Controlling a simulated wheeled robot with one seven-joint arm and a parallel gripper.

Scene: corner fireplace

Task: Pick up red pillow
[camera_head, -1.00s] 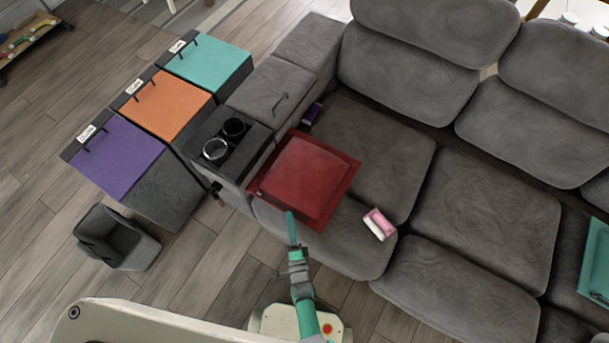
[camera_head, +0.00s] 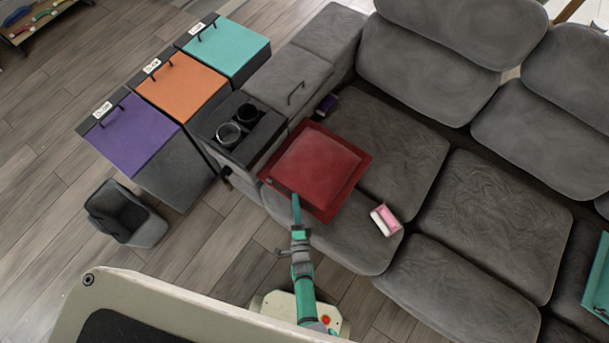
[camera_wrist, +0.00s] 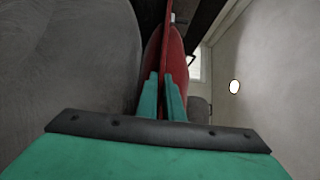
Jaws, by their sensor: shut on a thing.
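The red pillow (camera_head: 316,165) is square with a flat border and lies over the left end of the grey sofa, beside the armrest. My gripper (camera_head: 296,199) reaches its near edge from below in the head view. In the wrist view my gripper (camera_wrist: 163,98) has its two green fingers closed on the thin red edge of the pillow (camera_wrist: 166,55), which stands edge-on ahead of them. I cannot tell from these views whether the pillow is clear of the seat.
A pink and white item (camera_head: 385,220) lies on the sofa seat (camera_head: 480,220) to the right. Purple (camera_head: 130,136), orange (camera_head: 181,87) and teal (camera_head: 228,50) lidded boxes stand left. A grey bin (camera_head: 124,212) stands on open floor.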

